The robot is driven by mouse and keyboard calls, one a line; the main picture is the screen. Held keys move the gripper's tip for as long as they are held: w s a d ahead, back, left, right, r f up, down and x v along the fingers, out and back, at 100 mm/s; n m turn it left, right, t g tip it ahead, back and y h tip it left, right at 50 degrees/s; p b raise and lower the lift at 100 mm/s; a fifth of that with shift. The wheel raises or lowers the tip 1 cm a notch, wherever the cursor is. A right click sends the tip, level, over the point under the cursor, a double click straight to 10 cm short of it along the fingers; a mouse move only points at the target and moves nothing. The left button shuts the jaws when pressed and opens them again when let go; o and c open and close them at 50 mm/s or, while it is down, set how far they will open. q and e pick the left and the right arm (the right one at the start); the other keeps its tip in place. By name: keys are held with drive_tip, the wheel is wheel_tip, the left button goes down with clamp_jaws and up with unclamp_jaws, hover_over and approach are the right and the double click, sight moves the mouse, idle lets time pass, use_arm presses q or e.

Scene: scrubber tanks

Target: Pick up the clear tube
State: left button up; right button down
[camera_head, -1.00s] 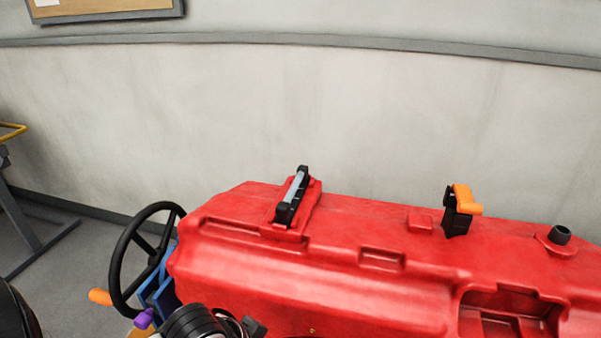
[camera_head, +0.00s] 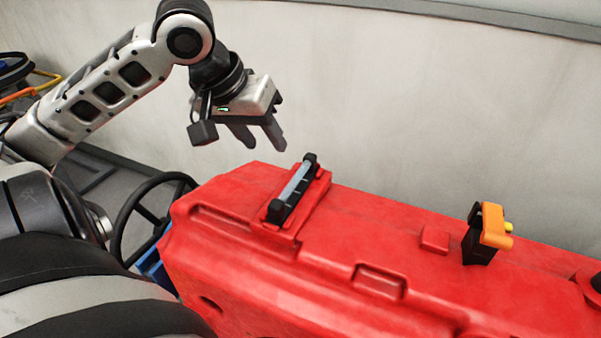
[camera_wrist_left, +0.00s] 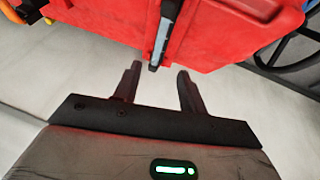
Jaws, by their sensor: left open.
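The clear tube (camera_head: 297,184) is a pale, see-through strip held between black end pieces. It lies on a raised pad on top of the red tank (camera_head: 330,250). In the left wrist view the tube (camera_wrist_left: 162,42) shows at the top middle, beyond and between the fingertips. My left gripper (camera_head: 265,145) is open and empty, above and to the left of the tube in the head view, apart from it. Its two dark fingers also show in the left wrist view (camera_wrist_left: 158,75). My right gripper is not in view.
A black and orange fitting (camera_head: 485,233) stands up from the tank's right part. A black steering wheel (camera_head: 145,215) is at the tank's left end. A grey wall (camera_head: 400,110) runs behind the tank. The air between gripper and tube is clear.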

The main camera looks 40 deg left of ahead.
use_arm(q)
hover_over(293, 179)
drive_tip(key=s, duration=0.3)
wheel_tip(293, 179, down, 8)
drive_tip(key=shift+a+r, duration=0.15)
drive_tip(key=shift+r, duration=0.05)
drive_tip(key=shift+w+f+b, duration=0.35)
drive_tip(key=shift+w+f, duration=0.1)
drive_tip(key=shift+f, duration=0.15)
drive_tip(key=shift+w+a+f+b, duration=0.1)
drive_tip(key=shift+w+f+b, duration=0.1)
drive_tip(key=shift+f+b, duration=0.5)
drive_tip(key=shift+w+f+b, duration=0.35)
drive_tip(key=shift+f+b, duration=0.05)
drive_tip(key=shift+b, duration=0.05)
drive_tip(key=shift+w+d+f, duration=0.2)
drive_tip(key=shift+w+f, duration=0.15)
drive_tip(key=shift+f, duration=0.2)
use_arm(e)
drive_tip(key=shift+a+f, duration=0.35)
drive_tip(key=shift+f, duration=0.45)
use_arm(q)
clamp_jaws()
